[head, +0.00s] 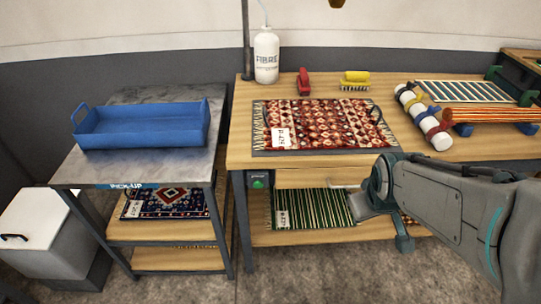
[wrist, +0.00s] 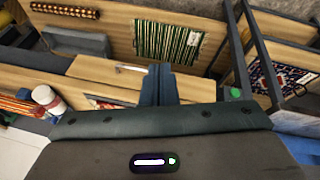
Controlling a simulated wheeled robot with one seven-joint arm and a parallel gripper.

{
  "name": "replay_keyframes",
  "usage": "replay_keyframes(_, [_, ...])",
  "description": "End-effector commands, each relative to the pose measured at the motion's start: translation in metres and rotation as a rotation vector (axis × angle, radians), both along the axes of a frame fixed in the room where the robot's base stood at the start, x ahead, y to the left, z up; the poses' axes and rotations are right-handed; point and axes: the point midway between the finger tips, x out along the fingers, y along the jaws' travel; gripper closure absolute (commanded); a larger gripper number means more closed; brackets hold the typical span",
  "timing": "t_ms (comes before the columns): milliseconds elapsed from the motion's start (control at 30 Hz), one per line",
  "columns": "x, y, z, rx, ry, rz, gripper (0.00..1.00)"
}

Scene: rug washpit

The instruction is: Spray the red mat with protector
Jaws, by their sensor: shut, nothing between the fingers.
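A red patterned mat (head: 325,125) with cream fringe and a white tag lies flat on a dark-edged board on the wooden bench. A sliver of it shows in the wrist view (wrist: 104,103). A white bottle (head: 266,57) with a thin tube stands at the bench's back left; its label seems to start "FIBRE", and I cannot tell whether it is the protector. My gripper (head: 360,203) is shut and empty, in front of the bench and below its top, near a drawer handle (head: 345,186). Its closed fingers show in the wrist view (wrist: 160,82).
A red brush (head: 303,82) and a yellow brush (head: 355,80) lie behind the mat. Strapped rolls (head: 424,115) and a striped mat rack crowd the right. A blue tray (head: 142,124) sits on the pick-up cart at left. A green striped mat (head: 313,209) lies on the lower shelf.

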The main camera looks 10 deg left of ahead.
Motion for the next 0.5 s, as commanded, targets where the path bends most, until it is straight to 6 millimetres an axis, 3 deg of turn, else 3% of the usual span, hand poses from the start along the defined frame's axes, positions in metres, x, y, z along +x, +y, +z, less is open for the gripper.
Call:
replay_keyframes(33, [0.015,0.01,-0.029,-0.038,-0.019,0.118,1.0])
replay_keyframes(233, [0.064,0.069,-0.099,-0.151,-0.182,0.626,1.0])
replay_keyframes(367, [0.079,0.119,-0.141,-0.184,-0.326,0.934,1.0])
replay_keyframes(500, [0.08,0.174,-0.175,-0.19,-0.523,1.207,1.0])
